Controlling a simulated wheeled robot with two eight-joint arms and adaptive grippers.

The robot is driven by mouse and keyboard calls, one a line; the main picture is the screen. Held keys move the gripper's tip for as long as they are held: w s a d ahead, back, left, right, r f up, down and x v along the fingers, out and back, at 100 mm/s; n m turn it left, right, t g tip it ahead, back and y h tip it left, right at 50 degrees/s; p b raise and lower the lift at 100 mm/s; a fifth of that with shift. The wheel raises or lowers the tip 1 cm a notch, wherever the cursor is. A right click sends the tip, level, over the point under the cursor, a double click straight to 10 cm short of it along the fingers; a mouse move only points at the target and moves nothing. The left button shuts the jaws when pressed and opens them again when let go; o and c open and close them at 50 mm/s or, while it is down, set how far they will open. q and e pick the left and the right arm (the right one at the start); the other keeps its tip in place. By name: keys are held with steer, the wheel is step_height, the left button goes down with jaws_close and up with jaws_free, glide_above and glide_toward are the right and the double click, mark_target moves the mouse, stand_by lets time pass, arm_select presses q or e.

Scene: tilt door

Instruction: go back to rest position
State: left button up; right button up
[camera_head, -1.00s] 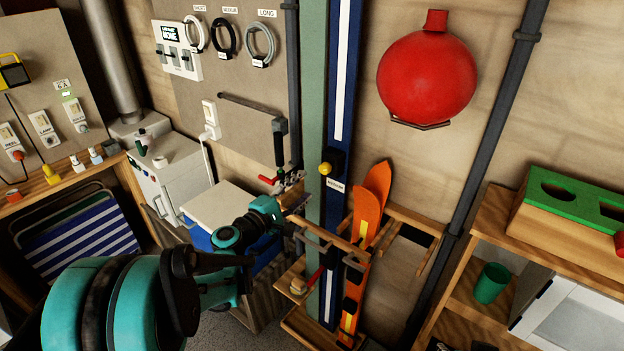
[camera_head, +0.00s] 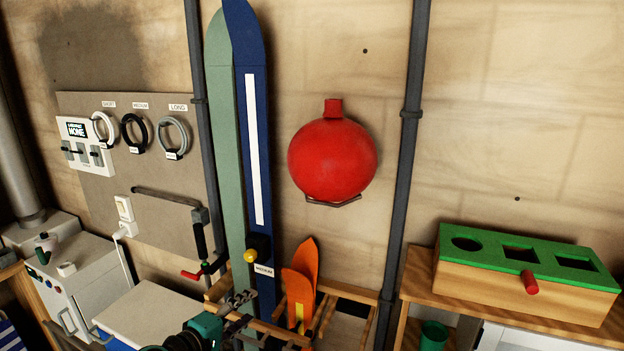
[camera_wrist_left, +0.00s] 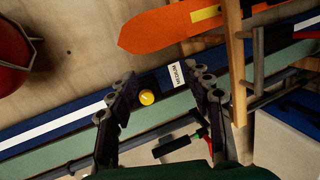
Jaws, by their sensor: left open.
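My left gripper (camera_head: 238,301) shows low in the head view, at the end of my teal and black arm, in front of the skis' lower part. In the left wrist view my left gripper (camera_wrist_left: 160,78) has its two dark fingers apart with nothing held between them. Beyond the fingers are a yellow knob (camera_wrist_left: 147,97) and a MEDIUM label (camera_wrist_left: 176,76) by the blue ski (camera_wrist_left: 60,125). The head view also shows the yellow knob (camera_head: 250,256). My right gripper is not in view.
Tall blue (camera_head: 252,130) and green skis (camera_head: 222,130) stand by the wall. Orange skis (camera_head: 306,262) stand in a wooden rack close to my left gripper. A red round flask (camera_head: 333,160) hangs above. A green-topped box (camera_head: 525,285) sits at right.

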arm_select(q)
steer(key=s+d+f+m+g+y, duration=0.1)
steer(key=s+d+f+m+g, duration=0.3)
steer(key=s, duration=0.4)
steer(key=s+a+f+m+g+y, duration=0.1)
steer(key=s+a+f+m+y, duration=0.1)
steer(key=s+m, duration=0.2)
steer(key=s+a+f+m+g+y, duration=0.1)
steer(key=s+a+f+m+y, duration=0.1)
steer(key=s, duration=0.7)
steer(key=shift+m+y, duration=0.7)
steer(key=shift+m, duration=0.3)
steer(key=shift+f, duration=0.1)
